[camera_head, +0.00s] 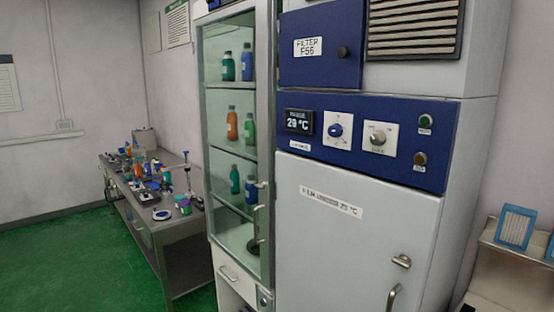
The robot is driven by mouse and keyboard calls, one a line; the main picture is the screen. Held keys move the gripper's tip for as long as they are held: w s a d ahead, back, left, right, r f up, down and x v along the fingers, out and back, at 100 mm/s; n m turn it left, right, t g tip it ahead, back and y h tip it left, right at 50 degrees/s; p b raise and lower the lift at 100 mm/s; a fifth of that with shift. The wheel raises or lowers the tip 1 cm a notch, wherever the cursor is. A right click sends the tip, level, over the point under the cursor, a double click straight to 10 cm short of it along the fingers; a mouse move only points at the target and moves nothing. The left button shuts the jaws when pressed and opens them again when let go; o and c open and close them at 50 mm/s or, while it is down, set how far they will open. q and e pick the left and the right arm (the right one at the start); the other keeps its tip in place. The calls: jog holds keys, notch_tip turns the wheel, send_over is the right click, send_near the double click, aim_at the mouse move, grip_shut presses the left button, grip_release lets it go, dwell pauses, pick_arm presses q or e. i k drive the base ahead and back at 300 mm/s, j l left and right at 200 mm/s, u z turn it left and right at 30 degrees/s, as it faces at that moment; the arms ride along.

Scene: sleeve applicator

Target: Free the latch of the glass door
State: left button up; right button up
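The glass door (233,150) belongs to a tall grey-framed cabinet in the middle of the view. It appears closed, with bottles on the shelves behind the glass. A small metal latch (261,186) sits on the right side of the door frame, just above a vertical bar handle (256,221). The latch is too small to tell its exact position. Neither of my grippers shows in the head view.
A white and blue incubator (350,220) stands right of the cabinet, with its own latch (401,261) and handle. A cluttered lab bench (185,242) stands at the left. A blue-framed item (515,227) is at far right. Green floor (60,270) is clear at left.

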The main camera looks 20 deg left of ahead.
aim_at(261, 185)
jog(key=u, duration=0.8)
jog(key=i+l, duration=0.15)
jog(key=l, duration=0.2)
jog(key=i+l, duration=0.2)
jog(key=l+u, duration=0.05)
jog(key=l, duration=0.05)
